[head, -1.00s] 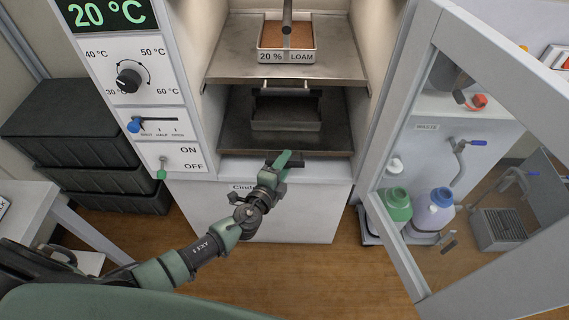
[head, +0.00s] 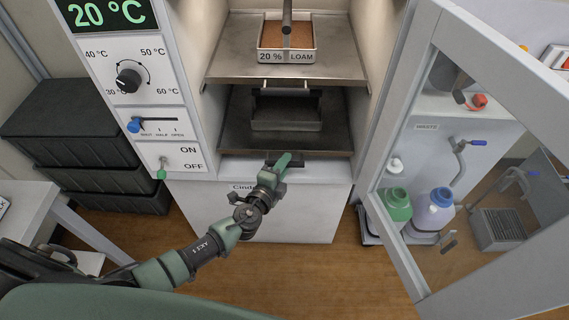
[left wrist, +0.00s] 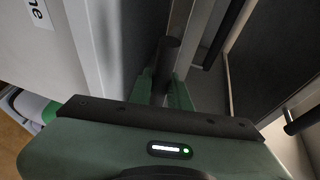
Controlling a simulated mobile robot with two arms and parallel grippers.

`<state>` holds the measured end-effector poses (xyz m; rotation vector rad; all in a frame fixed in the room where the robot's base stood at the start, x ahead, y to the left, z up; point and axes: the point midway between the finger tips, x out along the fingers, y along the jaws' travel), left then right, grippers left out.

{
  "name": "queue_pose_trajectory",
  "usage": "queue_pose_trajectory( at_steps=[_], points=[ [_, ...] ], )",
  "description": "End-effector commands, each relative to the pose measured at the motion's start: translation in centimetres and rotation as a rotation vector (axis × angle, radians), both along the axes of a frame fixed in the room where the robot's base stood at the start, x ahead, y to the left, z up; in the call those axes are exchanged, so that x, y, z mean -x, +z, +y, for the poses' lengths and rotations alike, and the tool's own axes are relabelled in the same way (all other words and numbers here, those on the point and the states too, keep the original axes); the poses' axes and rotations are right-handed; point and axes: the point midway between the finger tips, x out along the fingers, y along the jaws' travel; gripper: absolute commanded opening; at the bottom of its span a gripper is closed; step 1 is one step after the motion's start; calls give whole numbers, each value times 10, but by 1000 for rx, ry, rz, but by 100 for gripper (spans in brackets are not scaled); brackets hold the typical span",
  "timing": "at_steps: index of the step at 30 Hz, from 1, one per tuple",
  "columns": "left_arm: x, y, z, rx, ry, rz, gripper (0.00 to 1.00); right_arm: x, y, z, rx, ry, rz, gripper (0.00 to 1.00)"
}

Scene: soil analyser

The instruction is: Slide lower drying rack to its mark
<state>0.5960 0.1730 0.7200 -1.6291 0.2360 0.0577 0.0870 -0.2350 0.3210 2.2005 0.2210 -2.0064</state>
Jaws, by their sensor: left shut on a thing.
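The lower drying rack (head: 232,138) is a dark metal shelf inside the open drying cabinet, below the upper rack (head: 232,68). Its dark bar handle (head: 298,163) is at its front edge, and it also shows in the left wrist view (left wrist: 168,56). My left gripper (head: 283,161) is at the front of the lower rack, shut on this handle. In the left wrist view its green fingers (left wrist: 164,90) stand on both sides of the bar. I cannot make out a mark for the rack. My right gripper is not in view.
A dark tray (head: 287,125) sits on the lower rack. A tray of brown soil labelled "20 % LOAM" (head: 286,56) stands on the upper rack. The cabinet's glazed door (head: 405,240) is swung open to the right. Black crates (head: 75,140) stand at the left.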

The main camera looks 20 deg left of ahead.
Motion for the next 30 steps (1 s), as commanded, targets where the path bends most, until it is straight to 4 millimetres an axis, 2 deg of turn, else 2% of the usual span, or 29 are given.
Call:
queue_pose_trajectory(
  at_steps=[21, 30],
  points=[
    [-1, -1, 1, -1, 2, 0, 0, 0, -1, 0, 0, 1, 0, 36],
    [-42, -2, 13, -3, 4, -1, 0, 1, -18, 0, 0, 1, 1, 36]
  ],
)
